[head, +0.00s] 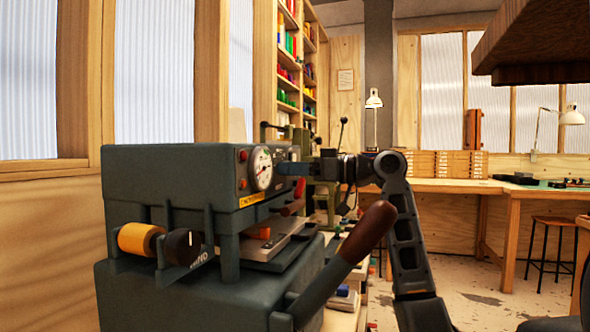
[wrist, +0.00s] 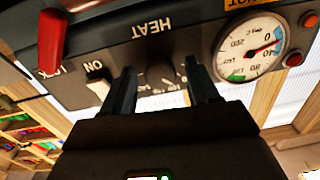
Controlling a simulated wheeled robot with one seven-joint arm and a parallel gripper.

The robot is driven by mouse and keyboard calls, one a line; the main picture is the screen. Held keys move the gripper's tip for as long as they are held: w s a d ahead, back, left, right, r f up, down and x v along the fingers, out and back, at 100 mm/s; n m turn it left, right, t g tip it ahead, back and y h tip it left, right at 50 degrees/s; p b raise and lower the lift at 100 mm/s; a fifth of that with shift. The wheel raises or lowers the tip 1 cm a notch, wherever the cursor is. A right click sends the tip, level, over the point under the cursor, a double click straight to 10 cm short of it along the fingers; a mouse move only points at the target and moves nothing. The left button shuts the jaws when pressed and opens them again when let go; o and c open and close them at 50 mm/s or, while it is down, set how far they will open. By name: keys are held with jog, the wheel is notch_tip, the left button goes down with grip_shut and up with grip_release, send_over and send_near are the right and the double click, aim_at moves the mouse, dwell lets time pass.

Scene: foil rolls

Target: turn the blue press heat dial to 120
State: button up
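The press (head: 170,165) is a dark blue-grey machine at the left of the head view. In the wrist view, which looks upside down, its front panel (wrist: 115,50) carries the word HEAT. The heat dial (wrist: 160,74) is a dark round knob with small pale numbers along its edge, too small to read surely. My gripper (wrist: 162,88) is open, one finger on each side of the dial, with visible gaps. In the head view my gripper (head: 297,169) reaches the press front from the right; the dial is hidden there.
A round gauge (wrist: 248,47) and orange and red lamps sit beside the dial. A white ON switch (wrist: 98,86) and red lock handle (wrist: 52,40) are on its other side. In the head view, a brown-gripped lever (head: 368,232) rises in front of the press.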

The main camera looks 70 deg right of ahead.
jog(key=c, duration=1)
jog(key=shift+r+m+p, duration=0.1)
jog(key=shift+m+p, duration=0.2)
jog(key=shift+p, duration=0.2)
jog(key=shift+r+m+p, duration=0.1)
jog(key=shift+m+p, duration=0.9)
jog(key=shift+p, duration=0.1)
jog(key=m+p, duration=0.3)
jog(key=p, duration=0.1)
jog(key=shift+m, duration=0.4)
jog(key=m+p, duration=0.3)
jog(key=shift+p, duration=0.4)
jog(key=shift+f+m+p, duration=0.2)
jog(key=shift+m+p, duration=0.95)
jog(key=shift+m, duration=0.05)
